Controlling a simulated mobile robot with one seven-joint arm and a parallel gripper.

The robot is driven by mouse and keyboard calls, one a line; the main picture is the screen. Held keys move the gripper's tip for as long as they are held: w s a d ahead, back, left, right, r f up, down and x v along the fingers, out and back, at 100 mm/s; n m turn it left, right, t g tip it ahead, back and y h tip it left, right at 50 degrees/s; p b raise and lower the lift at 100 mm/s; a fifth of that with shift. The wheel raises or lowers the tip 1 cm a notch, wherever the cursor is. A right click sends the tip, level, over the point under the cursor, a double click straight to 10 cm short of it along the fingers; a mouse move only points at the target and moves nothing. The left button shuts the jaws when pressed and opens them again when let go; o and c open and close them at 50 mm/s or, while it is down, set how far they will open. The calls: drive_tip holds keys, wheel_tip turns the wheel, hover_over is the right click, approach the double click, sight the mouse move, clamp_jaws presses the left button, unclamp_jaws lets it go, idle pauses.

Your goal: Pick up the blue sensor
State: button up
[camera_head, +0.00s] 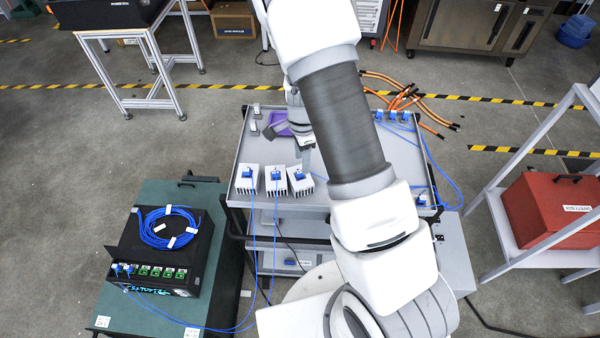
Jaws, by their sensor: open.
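Several small blue sensors with blue cables are on the grey cart (237,165). Three of them, a left one (246,172), a middle one (275,175) and a right one (298,175), sit on white finned blocks. More small blue pieces (393,115) stand at the cart's back right, and one (421,200) is near its right edge. I cannot tell which one the task means. My gripper (306,147) is over the cart, behind the right finned block and partly hidden by my arm. Its fingers are hard to make out, and no held object shows.
A purple tray (279,118) and small grey pieces (254,127) are at the cart's back left. A black box (150,262) with coiled blue cable is at left. A red safety box (548,212) sits on a rack at right. Blue cables hang over the cart's front.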

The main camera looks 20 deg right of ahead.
sight(300, 173)
drive_tip(key=shift+f+p, duration=0.3)
drive_tip(key=shift+f, duration=1.95)
clamp_jaws()
